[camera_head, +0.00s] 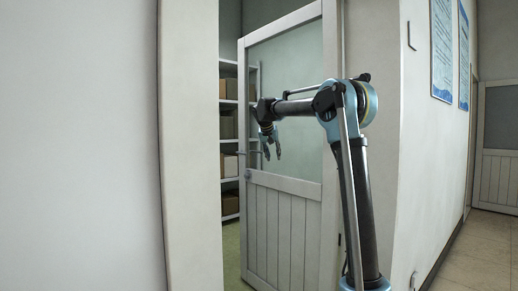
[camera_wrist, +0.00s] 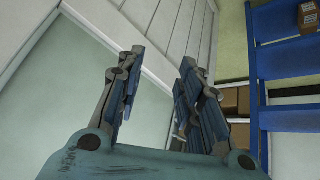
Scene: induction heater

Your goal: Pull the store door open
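The store door (camera_head: 284,225) is white, with a glass pane above and vertical boards below. In the head view it stands partly open, with a wide gap between its left edge and the left doorway wall. A small handle (camera_head: 248,174) shows near its left edge. My gripper (camera_head: 272,150) is in front of the door, near the handle's height and to its right. In the wrist view my gripper (camera_wrist: 158,66) has its fingers spread with nothing between them, and the door's boards (camera_wrist: 165,25) lie beyond. I cannot tell whether a finger touches the door.
Shelves with brown boxes (camera_head: 229,124) stand inside the room; blue shelf frames (camera_wrist: 255,80) show at the right of the wrist view. A wall (camera_head: 190,150) borders the doorway at left, and a white wall corner (camera_head: 400,150) at right. A corridor floor (camera_head: 480,255) is clear at far right.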

